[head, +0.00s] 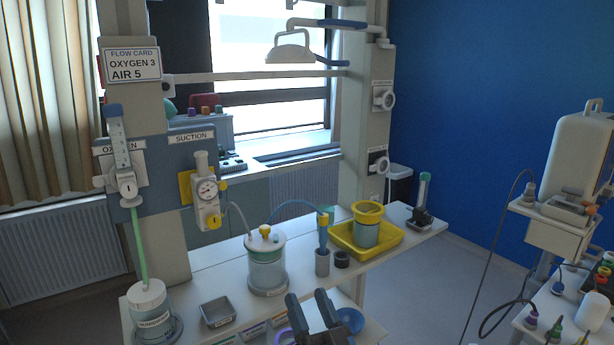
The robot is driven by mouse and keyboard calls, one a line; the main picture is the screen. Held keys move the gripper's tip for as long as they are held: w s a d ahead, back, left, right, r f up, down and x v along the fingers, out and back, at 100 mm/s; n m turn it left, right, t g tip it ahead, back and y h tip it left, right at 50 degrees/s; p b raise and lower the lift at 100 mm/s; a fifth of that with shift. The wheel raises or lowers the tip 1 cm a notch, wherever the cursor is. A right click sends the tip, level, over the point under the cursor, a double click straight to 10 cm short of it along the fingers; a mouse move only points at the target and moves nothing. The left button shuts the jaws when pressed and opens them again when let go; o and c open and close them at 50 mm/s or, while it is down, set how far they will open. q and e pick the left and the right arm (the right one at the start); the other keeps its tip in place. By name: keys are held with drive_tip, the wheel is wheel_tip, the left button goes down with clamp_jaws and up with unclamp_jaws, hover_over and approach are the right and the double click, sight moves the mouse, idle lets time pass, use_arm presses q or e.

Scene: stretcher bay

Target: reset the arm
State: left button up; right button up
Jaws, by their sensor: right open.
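My right gripper (308,299) shows at the bottom middle of the head view, its two dark fingers pointing up and apart. It is open, with nothing seen between the fingers. In the picture it sits in front of the shelf's near edge, below the suction jar (268,270) and the grey holder (322,262). I cannot tell how far it is from them. My left gripper is not in view.
The white shelf (396,262) carries a humidifier bottle (151,312), a metal tray (218,312), and a yellow tray (397,240) with a yellow-rimmed cup (367,227). A blue bowl (350,320) lies below. A cart (555,310) stands at right; floor between is clear.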

drive_tip(key=s+d+f+g+h, duration=0.1)
drive_tip(key=s+d+f+h, duration=0.3)
drive_tip(key=s+d+f, duration=0.6)
drive_tip(key=s+d+f+m+g+h, duration=0.1)
drive_tip(key=s+d+f+h, duration=0.4)
drive_tip(key=s+d+f, duration=0.5)
drive_tip(key=s+f+g, duration=0.1)
drive_tip(key=s+f, duration=0.1)
drive_tip(key=s, duration=0.5)
drive_tip(key=shift+d+g, duration=0.3)
drive_tip(key=shift+d, duration=0.1)
drive_tip(key=shift+w, duration=0.1)
